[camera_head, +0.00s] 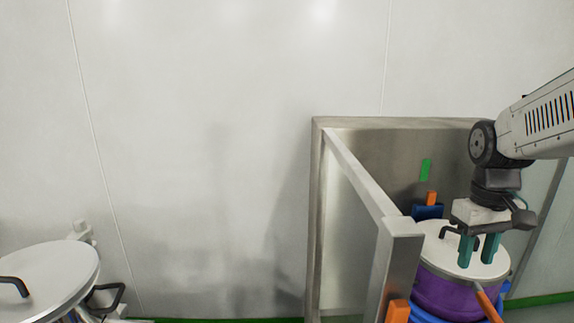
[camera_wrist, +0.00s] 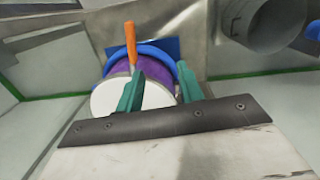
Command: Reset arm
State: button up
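My gripper (camera_head: 478,250) hangs at the right of the head view, its two green fingers pointing down over the white lid of a purple drum. The fingers stand apart with a gap between them, and nothing shows held in it. The white lid (camera_head: 437,241) has a dark handle just left of the fingers; I cannot tell whether they touch. In the wrist view the gripper (camera_wrist: 158,92) has its fingers spread in front of the purple drum (camera_wrist: 152,66) and its lid.
A metal frame (camera_head: 398,240) stands left of the drum, close to my arm. An orange handle (camera_head: 488,305) and blue ring (camera_head: 425,316) are at the drum. Another lidded vessel (camera_head: 50,270) is at far left. A grey cylinder (camera_wrist: 262,25) shows in the wrist view.

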jog(key=s+a+r+t, duration=0.1)
jog(key=s+a, duration=0.3)
jog(key=s, duration=0.4)
jog(key=s+a+r+m+t, duration=0.1)
jog(key=s+a, duration=0.3)
jog(key=s, duration=0.5)
jog(key=shift+a, duration=0.35)
jog(key=shift+s, duration=0.2)
